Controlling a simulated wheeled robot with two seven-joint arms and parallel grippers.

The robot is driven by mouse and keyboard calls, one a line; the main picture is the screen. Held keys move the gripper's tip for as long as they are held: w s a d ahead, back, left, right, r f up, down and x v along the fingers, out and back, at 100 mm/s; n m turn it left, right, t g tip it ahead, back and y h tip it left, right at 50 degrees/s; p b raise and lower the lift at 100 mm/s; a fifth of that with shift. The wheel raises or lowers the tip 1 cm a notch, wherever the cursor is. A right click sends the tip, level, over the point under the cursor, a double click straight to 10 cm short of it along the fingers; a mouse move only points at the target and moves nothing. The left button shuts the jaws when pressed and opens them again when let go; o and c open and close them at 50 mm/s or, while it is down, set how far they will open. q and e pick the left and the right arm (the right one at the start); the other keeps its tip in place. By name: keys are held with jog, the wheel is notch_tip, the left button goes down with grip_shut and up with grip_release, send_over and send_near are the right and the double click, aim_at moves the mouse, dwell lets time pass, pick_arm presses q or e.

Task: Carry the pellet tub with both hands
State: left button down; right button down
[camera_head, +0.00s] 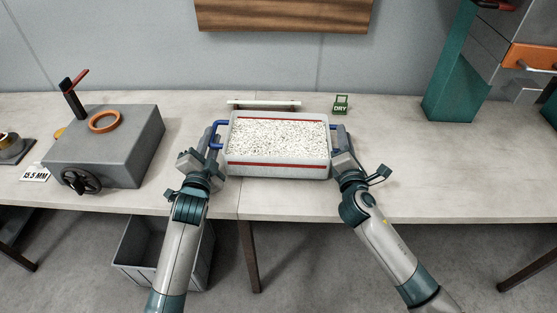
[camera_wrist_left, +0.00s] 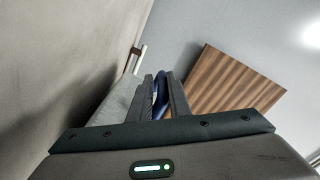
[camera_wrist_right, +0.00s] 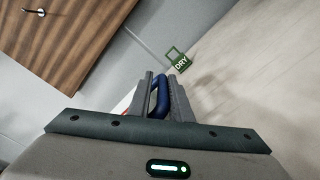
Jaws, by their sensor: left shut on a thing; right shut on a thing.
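The pellet tub (camera_head: 278,172) is a whitish box with red stripes, full of white pellets (camera_head: 280,135), at the middle of the table in the head view. It has a blue handle at each end. My left gripper (camera_head: 208,157) is shut on the left blue handle (camera_head: 216,134); the handle shows between its fingers in the left wrist view (camera_wrist_left: 160,92). My right gripper (camera_head: 340,150) is shut on the right handle, seen blue between the fingers in the right wrist view (camera_wrist_right: 160,98). The tub looks level; whether it touches the table I cannot tell.
A white bar (camera_head: 264,103) lies behind the tub, and a green DRY tag (camera_head: 341,104) stands behind it to the right. A grey machine with a crank (camera_head: 110,150) is at left. A green machine (camera_head: 452,85) is at right. Table between tub and green machine is clear. A grey bin (camera_head: 180,270) is below.

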pick_arm(q)
jog(key=shift+d+f+b, duration=0.3)
jog(key=shift+f+b, duration=0.25)
jog(key=shift+b, duration=0.05)
pick_arm(e)
jog(key=shift+a+f, duration=0.3)
jog(key=shift+f, duration=0.25)
pick_arm(q)
jog(key=c, duration=2)
grip_release()
jog(key=shift+f, duration=0.15)
pick_arm(e)
jog(key=c, duration=2)
grip_release()
jog(key=shift+f, duration=0.15)
pick_arm(q)
jog(key=o, duration=0.4)
jog(key=shift+c, duration=0.2)
pick_arm(e)
jog(key=o, duration=0.4)
pick_arm(q)
jog(key=shift+s+a, duration=0.1)
jog(key=shift+a, duration=0.05)
pick_arm(e)
jog(key=shift+s+d, duration=0.1)
jog(key=shift+d, duration=0.15)
pick_arm(q)
jog(key=s, duration=1.2)
jog(key=shift+a, duration=0.4)
